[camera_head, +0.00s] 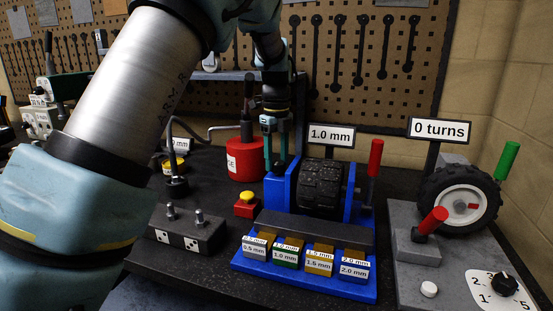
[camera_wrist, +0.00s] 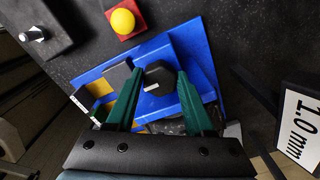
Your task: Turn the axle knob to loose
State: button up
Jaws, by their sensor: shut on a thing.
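A black knob (camera_wrist: 160,74) with a white pointer mark sits on the blue frame (camera_wrist: 195,60) of a bench device. My gripper (camera_wrist: 160,80) has its green fingers on either side of the knob and is shut on it. In the head view my gripper (camera_head: 275,165) points down at the back left of the blue frame (camera_head: 362,289), beside a black roller (camera_head: 322,186). The knob is mostly hidden there by the fingers. No loose or tight marking is readable near it.
A red-handled lever (camera_head: 375,158) stands right of the roller. A yellow button on a red box (camera_head: 246,205) is left of the frame, with a red can (camera_head: 245,160) behind. A "1.0 mm" sign (camera_head: 331,136) stands behind the device. A wheel (camera_head: 461,200) is at right.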

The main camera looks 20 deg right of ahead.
grip_shut()
